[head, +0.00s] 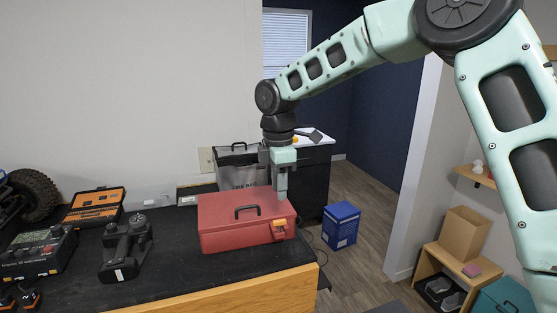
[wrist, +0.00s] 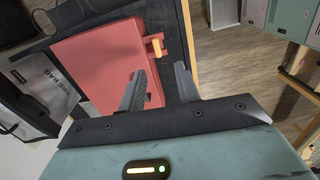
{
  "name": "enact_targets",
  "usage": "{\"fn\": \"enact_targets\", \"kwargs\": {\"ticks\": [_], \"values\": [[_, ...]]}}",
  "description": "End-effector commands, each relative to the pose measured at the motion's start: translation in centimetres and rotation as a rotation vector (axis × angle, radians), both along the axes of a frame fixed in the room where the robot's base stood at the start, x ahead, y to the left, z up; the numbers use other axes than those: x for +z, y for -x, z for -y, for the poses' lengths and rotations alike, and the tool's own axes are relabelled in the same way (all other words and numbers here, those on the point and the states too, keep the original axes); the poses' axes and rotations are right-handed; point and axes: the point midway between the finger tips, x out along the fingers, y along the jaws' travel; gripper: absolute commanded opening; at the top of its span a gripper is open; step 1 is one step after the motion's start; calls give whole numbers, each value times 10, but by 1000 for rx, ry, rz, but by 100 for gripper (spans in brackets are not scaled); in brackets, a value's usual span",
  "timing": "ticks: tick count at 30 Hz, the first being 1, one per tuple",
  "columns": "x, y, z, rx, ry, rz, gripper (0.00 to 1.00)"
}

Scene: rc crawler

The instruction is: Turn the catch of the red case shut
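The red case (head: 226,220) sits with its lid down on the black bench top. It has a black handle on the lid and an orange catch (head: 279,230) on its front face near the right corner. My gripper (head: 282,197) points down over the right part of the lid, behind the catch. In the wrist view the red case (wrist: 98,60) lies left of and below my fingers, and the orange catch (wrist: 157,48) shows beyond the fingertips. The two fingers (wrist: 160,74) are apart with nothing between them. Whether a fingertip touches the lid is unclear.
A grey bag (head: 240,173) stands behind the case. A black cordless tool (head: 126,247), an orange open case (head: 96,206) and a charger box (head: 38,252) are on the bench to the left. The wooden bench edge (head: 225,291) runs in front. A blue box (head: 341,226) stands on the floor.

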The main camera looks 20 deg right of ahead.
Motion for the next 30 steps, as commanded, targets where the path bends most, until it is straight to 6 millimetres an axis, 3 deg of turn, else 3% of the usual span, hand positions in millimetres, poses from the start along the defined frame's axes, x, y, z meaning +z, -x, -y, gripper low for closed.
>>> {"fn": "enact_targets", "kwargs": {"ticks": [6,12,18,30], "values": [[48,-1,-1,0,-2,5,33],[77,-1,-1,0,-1,3,33],[86,0,-1,1,-1,1,33],[86,0,-1,1,0,0,33]]}}
